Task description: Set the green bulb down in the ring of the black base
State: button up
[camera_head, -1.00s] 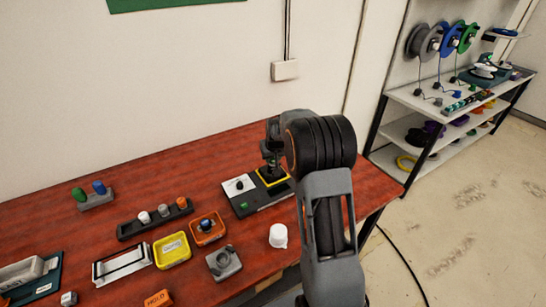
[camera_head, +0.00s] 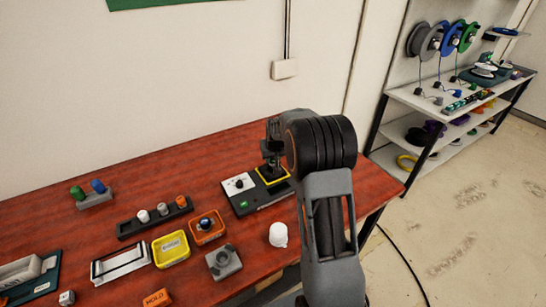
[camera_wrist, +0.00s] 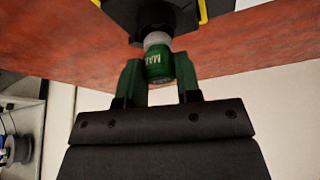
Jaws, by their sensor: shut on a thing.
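My gripper (camera_wrist: 160,78) is shut on the green bulb (camera_wrist: 157,64), which has white lettering and a pale collar. In the wrist view the bulb's collar end meets or nearly meets the black base (camera_wrist: 120,14); I cannot tell whether it is seated in the ring. In the head view my gripper (camera_head: 271,158) is directly over the black base, which has a yellow border (camera_head: 273,183) and sits on the dark box on the table. The bulb is mostly hidden there by my gripper and arm.
The red-brown table (camera_head: 130,190) holds a grey stand with a green and a blue piece (camera_head: 95,203), a dark rack (camera_head: 150,228), a yellow tray (camera_head: 171,262), an orange tray (camera_head: 222,231), a grey block (camera_head: 223,262) and a white piece (camera_head: 278,235). A shelf (camera_head: 400,92) stands right.

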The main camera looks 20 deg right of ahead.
jog(key=shift+f+b, duration=0.95)
jog(key=shift+b, duration=0.1)
dwell(1.3)
dwell(0.3)
jog(key=o, duration=1.3)
jog(key=shift+r, duration=0.15)
jog(key=shift+r+p, duration=1.85)
jog(key=shift+r, duration=0.95)
